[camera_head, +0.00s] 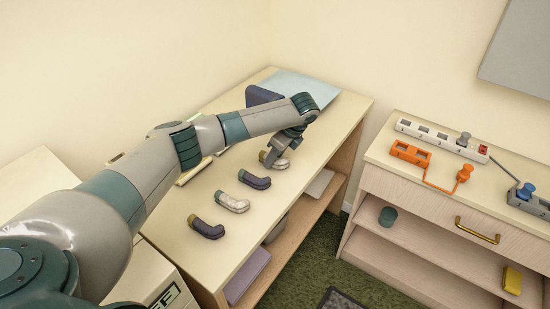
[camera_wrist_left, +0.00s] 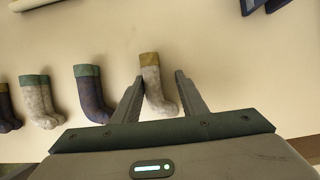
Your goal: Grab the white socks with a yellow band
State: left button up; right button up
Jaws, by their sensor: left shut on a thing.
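The white socks with a yellow band (camera_head: 280,163) lie at the far end of a row of socks on the long table. My left gripper (camera_head: 277,152) is over them. In the left wrist view, the white socks with a yellow band (camera_wrist_left: 152,78) are between the two fingers of my left gripper (camera_wrist_left: 158,85), which is shut on them. Their yellow cuff points away from the palm. My right gripper is not in view.
Beside them lie dark socks with a green band (camera_head: 256,181), white socks with a green band (camera_head: 233,202) and dark socks with a yellow band (camera_head: 206,228). A dark blue box (camera_head: 262,95) stands behind my arm. A cabinet (camera_head: 400,175) with power strips stands right, across a gap.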

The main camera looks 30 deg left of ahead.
pick_arm(q)
notch_tip(320, 180, up, 4)
jog(key=shift+w+r+b, duration=0.1)
jog(key=shift+b, duration=0.9)
jog(key=s+d+r+b, duration=0.1)
jog(key=s+d+r, duration=0.1)
jog(key=d+r, duration=0.5)
jog(key=d, duration=0.4)
jog(key=shift+d, duration=0.3)
